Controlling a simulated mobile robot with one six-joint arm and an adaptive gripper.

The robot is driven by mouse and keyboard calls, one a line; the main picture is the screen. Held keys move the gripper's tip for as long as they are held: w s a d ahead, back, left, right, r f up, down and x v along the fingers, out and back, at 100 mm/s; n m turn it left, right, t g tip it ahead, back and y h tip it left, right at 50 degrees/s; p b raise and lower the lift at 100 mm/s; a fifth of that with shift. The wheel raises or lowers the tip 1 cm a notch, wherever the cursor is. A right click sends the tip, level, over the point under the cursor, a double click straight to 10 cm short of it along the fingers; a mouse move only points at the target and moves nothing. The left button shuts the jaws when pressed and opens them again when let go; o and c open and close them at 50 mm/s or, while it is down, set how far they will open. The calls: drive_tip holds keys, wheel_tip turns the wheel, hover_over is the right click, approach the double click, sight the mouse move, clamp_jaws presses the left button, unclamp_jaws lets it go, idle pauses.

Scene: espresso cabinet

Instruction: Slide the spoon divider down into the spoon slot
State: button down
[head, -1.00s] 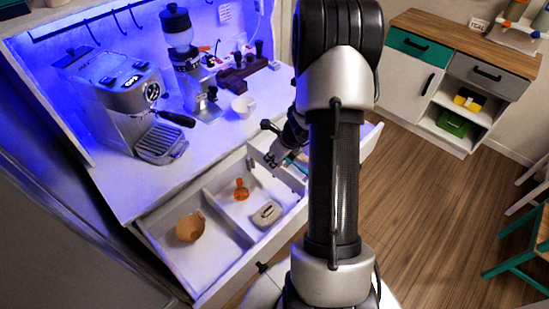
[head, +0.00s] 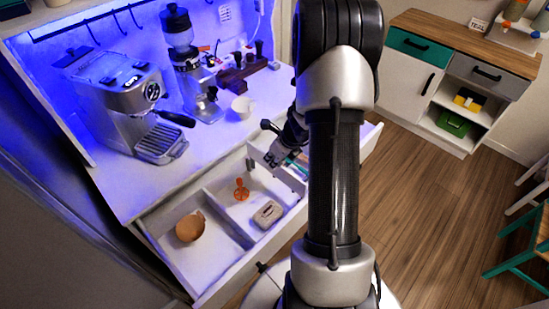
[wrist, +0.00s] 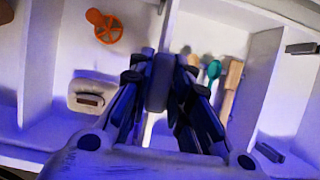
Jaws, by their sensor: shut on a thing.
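My gripper (wrist: 160,85) is shut on a dark grey upright piece, which I take to be the top of the spoon divider (wrist: 160,78). Its lower part is mostly hidden by the fingers. In the head view my gripper (head: 274,157) is low over the right part of the open drawer (head: 215,285), partly behind my arm. Beside the held piece, to the right in the wrist view, a compartment holds a teal spoon (wrist: 214,70) and a wooden utensil (wrist: 231,80). I cannot make out the spoon slot or whether the divider is in it.
Left of the gripper, an orange tool (head: 241,189) and a pale box (head: 267,214) lie in the middle compartment. A tan rounded item (head: 190,227) lies in the left one. The espresso machine (head: 125,105), grinder (head: 190,75) and white cup (head: 242,107) stand on the counter behind.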

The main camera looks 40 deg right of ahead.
sight(274, 174)
drive_tip(key=shift+f, duration=0.1)
idle(0.3)
drive_tip(key=shift+f+b, duration=0.35)
drive_tip(key=shift+b, duration=0.15)
drive_tip(key=shift+f+b, duration=3.55)
drive_tip(key=shift+f, duration=0.2)
drive_tip(key=c, duration=1.4)
unclamp_jaws()
drive_tip(key=shift+r, duration=0.1)
drive_tip(key=v, duration=1.2)
